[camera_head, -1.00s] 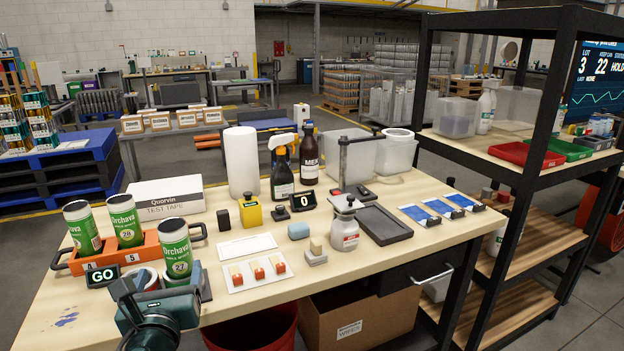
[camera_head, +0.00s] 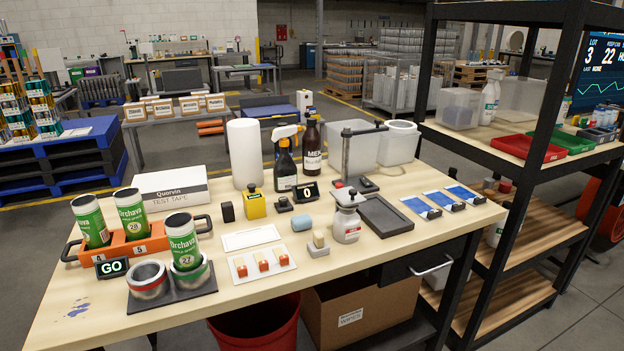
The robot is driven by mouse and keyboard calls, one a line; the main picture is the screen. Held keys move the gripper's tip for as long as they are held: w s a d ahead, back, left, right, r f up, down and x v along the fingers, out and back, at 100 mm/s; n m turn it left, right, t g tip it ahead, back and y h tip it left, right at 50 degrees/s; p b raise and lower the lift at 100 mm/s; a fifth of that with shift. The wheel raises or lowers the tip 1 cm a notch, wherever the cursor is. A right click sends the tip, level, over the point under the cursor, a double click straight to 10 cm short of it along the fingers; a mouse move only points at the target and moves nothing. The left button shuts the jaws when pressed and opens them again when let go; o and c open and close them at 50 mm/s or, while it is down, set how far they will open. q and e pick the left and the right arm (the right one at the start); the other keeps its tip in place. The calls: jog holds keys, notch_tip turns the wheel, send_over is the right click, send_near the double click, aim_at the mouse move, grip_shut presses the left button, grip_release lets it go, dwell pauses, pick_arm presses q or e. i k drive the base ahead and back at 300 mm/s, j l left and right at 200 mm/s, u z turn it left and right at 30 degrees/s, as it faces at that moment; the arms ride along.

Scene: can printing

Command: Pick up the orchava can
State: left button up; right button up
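Three green-and-white Orchava cans with dark tops stand at the left of the table. One Orchava can (camera_head: 92,222) and a second Orchava can marked 28 (camera_head: 131,214) stand in the orange carrier (camera_head: 152,240). The third Orchava can, marked 27 (camera_head: 183,243), stands upright in the right one of two round metal holders. The left metal holder (camera_head: 148,280) looks empty. A GO sign (camera_head: 112,267) stands in front of the carrier. Neither of my grippers is in view.
The dark base plate (camera_head: 190,297) carries both holders. A white Quorvin box (camera_head: 171,190) lies behind the carrier. A white sheet with several small red-based blocks (camera_head: 262,264) lies to the right. The table's front left corner is bare apart from blue stains (camera_head: 78,308).

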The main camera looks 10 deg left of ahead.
aim_at(179, 228)
jog(key=u, duration=1.5)
